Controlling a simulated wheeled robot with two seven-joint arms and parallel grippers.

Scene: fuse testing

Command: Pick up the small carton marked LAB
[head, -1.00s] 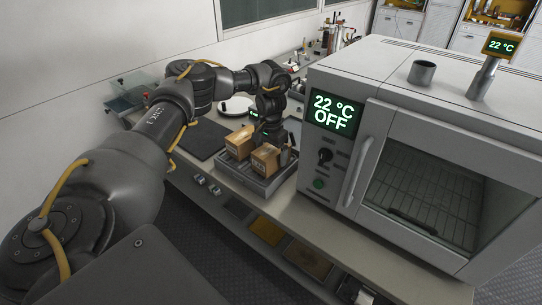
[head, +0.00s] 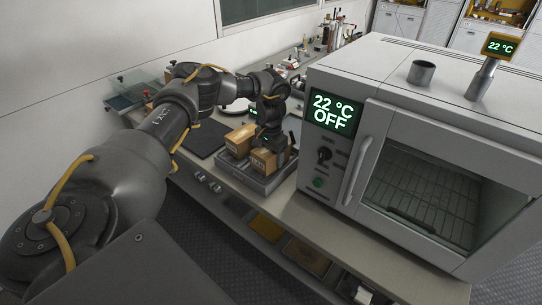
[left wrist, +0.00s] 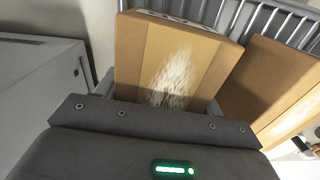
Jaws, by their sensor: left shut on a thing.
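Two small brown cartons sit in a grey slatted tray (head: 262,186) on the bench, in front of the oven's left side. My left gripper (head: 279,156) is at the front right carton (head: 261,160) and is shut on it. The left wrist view shows this carton (left wrist: 172,55) between the two fingers, with a pale scuffed patch on its face. The other carton (head: 240,140) stands behind and to the left in the head view; it also shows at the right of the left wrist view (left wrist: 265,85). I cannot read the marking on either carton. My right gripper is not in view.
A grey oven (head: 345,150) reading 22 °C OFF stands close to the right of the tray. A dark flat mat (head: 204,138) lies left of the tray. Bottles and tools (head: 333,35) crowd the bench's far end. The bench front edge is close to the tray.

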